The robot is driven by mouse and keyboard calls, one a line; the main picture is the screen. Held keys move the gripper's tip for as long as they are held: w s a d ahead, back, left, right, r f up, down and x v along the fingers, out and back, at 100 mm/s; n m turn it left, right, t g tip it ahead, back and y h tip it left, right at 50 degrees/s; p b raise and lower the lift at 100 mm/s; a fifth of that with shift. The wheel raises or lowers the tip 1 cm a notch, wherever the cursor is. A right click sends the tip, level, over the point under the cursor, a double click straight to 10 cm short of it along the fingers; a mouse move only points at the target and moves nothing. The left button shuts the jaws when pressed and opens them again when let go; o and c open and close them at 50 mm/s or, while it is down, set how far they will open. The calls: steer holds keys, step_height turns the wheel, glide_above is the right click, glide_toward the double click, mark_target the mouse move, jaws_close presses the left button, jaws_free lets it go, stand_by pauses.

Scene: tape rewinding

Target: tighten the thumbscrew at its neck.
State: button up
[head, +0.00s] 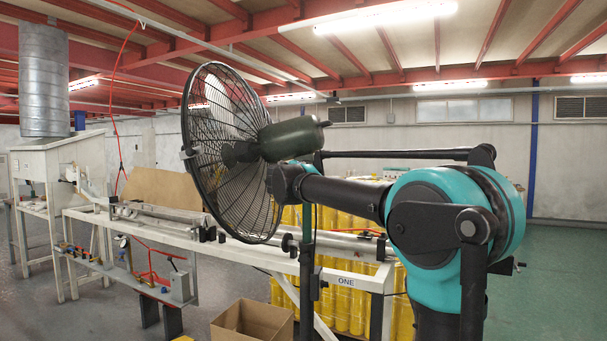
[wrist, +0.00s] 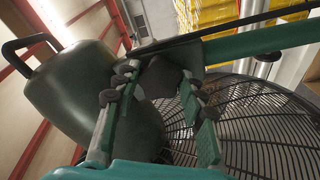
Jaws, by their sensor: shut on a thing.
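A black pedestal fan with a wire cage (head: 225,195) and a dark green motor housing (head: 292,139) stands in front of me on a slim green pole (head: 307,225). My gripper (head: 276,181) is at the fan's neck, just below the housing. In the wrist view my gripper (wrist: 158,84) has its two fingers on either side of a dark knob, the thumbscrew (wrist: 160,76), and is shut on it. The housing (wrist: 85,95) fills the left of that view and the cage (wrist: 265,130) the lower right. In the head view my arm and gripper hide the thumbscrew.
A long white bench frame (head: 340,246) marked ONE runs behind the fan, with yellow cylinders (head: 342,305) behind and below it. An open cardboard box (head: 253,325) sits low at the front.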

steer(key=o, duration=1.2)
steer(key=shift+c, duration=0.2)
steer(key=v, duration=1.2)
